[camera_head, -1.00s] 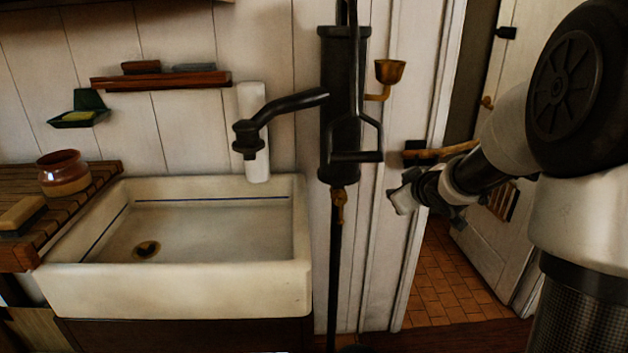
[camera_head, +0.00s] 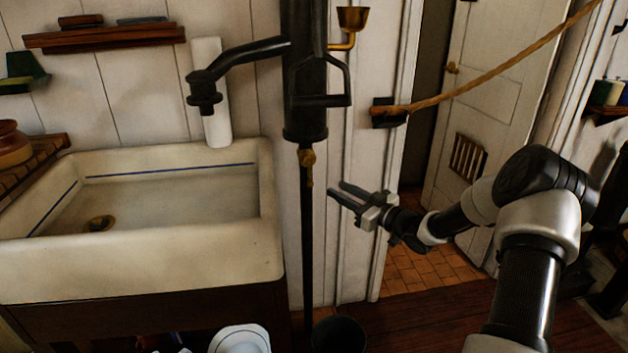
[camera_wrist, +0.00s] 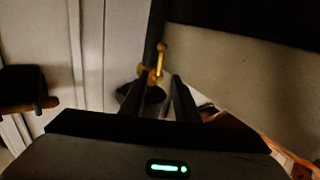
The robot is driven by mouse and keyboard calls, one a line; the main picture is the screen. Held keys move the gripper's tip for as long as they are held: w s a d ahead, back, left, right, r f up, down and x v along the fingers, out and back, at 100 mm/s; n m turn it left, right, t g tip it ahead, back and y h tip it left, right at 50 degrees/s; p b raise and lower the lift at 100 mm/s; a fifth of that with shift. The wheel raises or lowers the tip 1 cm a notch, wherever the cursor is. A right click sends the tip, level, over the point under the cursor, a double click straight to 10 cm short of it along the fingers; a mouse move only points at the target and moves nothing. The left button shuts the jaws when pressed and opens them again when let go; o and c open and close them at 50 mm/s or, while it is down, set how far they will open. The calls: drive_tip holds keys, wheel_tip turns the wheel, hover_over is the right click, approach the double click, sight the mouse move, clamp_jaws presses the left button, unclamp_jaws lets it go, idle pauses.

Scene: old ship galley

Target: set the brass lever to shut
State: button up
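The brass lever (camera_head: 308,169) sits on the thin dark pipe just below the black pump body (camera_head: 304,95). Its handle hangs down, roughly along the pipe. My gripper (camera_head: 334,188) is a little to the right of the lever and slightly lower, pointing left towards the pipe. Its two fingers are apart with nothing between them, and it does not appear to touch the lever. In the wrist view, which looks upside down, the lever (camera_wrist: 159,62) shows beyond and between the fingers (camera_wrist: 157,98). No marking for shut can be read.
The white sink (camera_head: 140,265) is left of the pipe. A black bracket (camera_head: 385,113) with a rope (camera_head: 490,75) is on the wall above my gripper. A dark bucket (camera_head: 338,335) stands below. A doorway with brick floor (camera_head: 425,265) opens behind my arm.

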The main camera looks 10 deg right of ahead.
sight(309, 173)
drive_tip(key=b+x, duration=0.1)
drive_tip(key=x, duration=1)
drive_tip(key=shift+w, duration=0.2)
drive_tip(key=shift+a, duration=0.15)
clamp_jaws()
